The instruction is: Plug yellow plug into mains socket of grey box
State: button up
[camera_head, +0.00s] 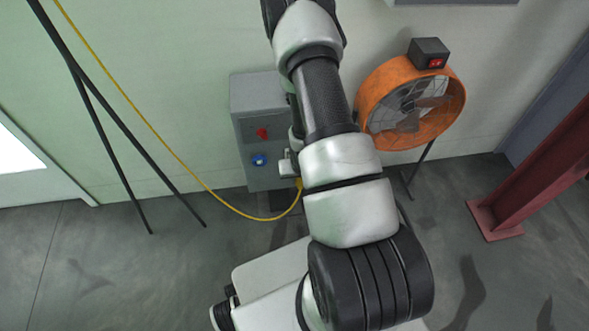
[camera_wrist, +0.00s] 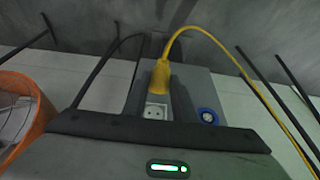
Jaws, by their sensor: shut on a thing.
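The grey box (camera_head: 261,108) stands against the wall, with a red switch (camera_head: 262,133) and a blue round socket (camera_head: 258,160) on its front. In the wrist view, a white mains socket (camera_wrist: 155,113) with two holes shows on the box, beside the blue socket (camera_wrist: 208,116). My gripper (camera_wrist: 158,82) is shut on the yellow plug (camera_wrist: 160,70), whose cable leaves from its far end. The plug's near end overlaps the socket's edge in the picture; the holes are visible, and I cannot tell the gap. In the head view my gripper (camera_head: 290,166) is at the box's right front, partly hidden by my arm.
The yellow cable (camera_head: 190,172) hangs in a loop to the upper left, past dark slanted poles (camera_head: 110,125). An orange fan (camera_head: 432,132) stands right of the box. A red steel post (camera_head: 535,180) stands farther right.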

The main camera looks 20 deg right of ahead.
dwell(0.3)
jog(key=w+d+b, duration=0.1)
jog(key=w+b, duration=0.1)
jog(key=w, duration=0.3)
jog(key=shift+w+d, duration=0.35)
jog(key=shift+w, duration=0.05)
jog(key=shift+b, duration=0.5)
dwell(1.5)
jog(key=shift+w, duration=0.15)
dwell(0.3)
jog(key=shift+w+d, duration=0.1)
jog(key=shift+w, duration=0.2)
jog(key=shift+w+d+b, duration=0.2)
jog(key=shift+w+b, duration=0.2)
jog(key=shift+w, duration=0.2)
jog(key=o, duration=1.1)
jog(key=shift+o, duration=0.2)
